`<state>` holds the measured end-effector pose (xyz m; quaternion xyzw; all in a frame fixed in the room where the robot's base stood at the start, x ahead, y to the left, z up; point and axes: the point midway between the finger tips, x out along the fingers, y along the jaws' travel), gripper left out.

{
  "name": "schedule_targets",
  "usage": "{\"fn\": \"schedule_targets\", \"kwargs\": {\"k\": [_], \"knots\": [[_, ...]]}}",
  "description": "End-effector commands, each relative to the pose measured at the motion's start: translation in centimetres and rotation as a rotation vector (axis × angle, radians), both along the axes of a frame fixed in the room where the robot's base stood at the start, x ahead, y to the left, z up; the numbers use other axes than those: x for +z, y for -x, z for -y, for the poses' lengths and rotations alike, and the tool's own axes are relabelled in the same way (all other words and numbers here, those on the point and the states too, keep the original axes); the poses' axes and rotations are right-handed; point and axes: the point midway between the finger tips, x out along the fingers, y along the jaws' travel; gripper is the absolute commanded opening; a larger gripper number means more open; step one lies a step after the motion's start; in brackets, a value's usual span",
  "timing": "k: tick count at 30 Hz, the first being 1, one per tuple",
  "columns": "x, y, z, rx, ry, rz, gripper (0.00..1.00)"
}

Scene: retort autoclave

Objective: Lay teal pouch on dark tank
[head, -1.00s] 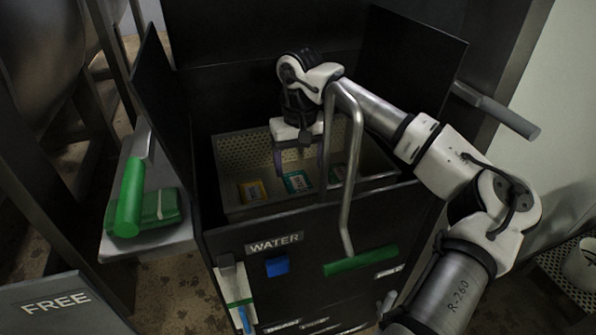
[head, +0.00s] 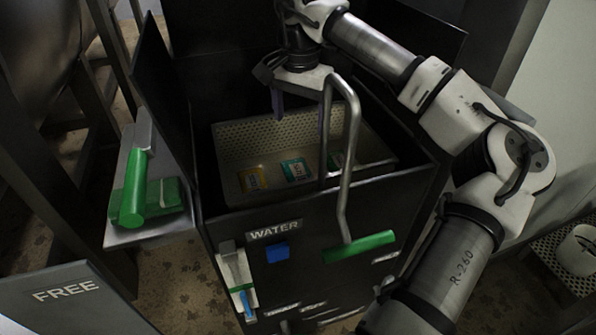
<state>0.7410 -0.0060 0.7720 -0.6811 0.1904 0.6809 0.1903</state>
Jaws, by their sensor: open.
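The teal pouch (head: 296,170) lies flat on the floor of a perforated metal basket, between a yellow pouch (head: 254,178) and another pouch at its right. The basket (head: 262,132) sits inside the open-topped dark tank (head: 222,220), which has a WATER label on its front. My gripper (head: 299,112) is open and empty, with its purple fingers pointing down. It hangs above the basket, apart from the teal pouch. The pouch on the right (head: 337,158) is partly hidden by the bent metal handle.
The bent metal handle (head: 350,165) with a green grip rises in front of the basket. A green-handled lever (head: 134,190) stands on a metal shelf at the left. A FREE sign (head: 66,290) is at the lower left.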

Motion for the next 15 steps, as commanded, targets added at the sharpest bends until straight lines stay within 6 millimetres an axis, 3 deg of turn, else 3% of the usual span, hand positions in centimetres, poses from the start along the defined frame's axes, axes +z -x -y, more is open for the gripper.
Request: {"fn": "schedule_targets", "kwargs": {"k": [15], "knots": [[-0.06,0.51,0.04,-1.238,0.000,0.001,0.80]]}}
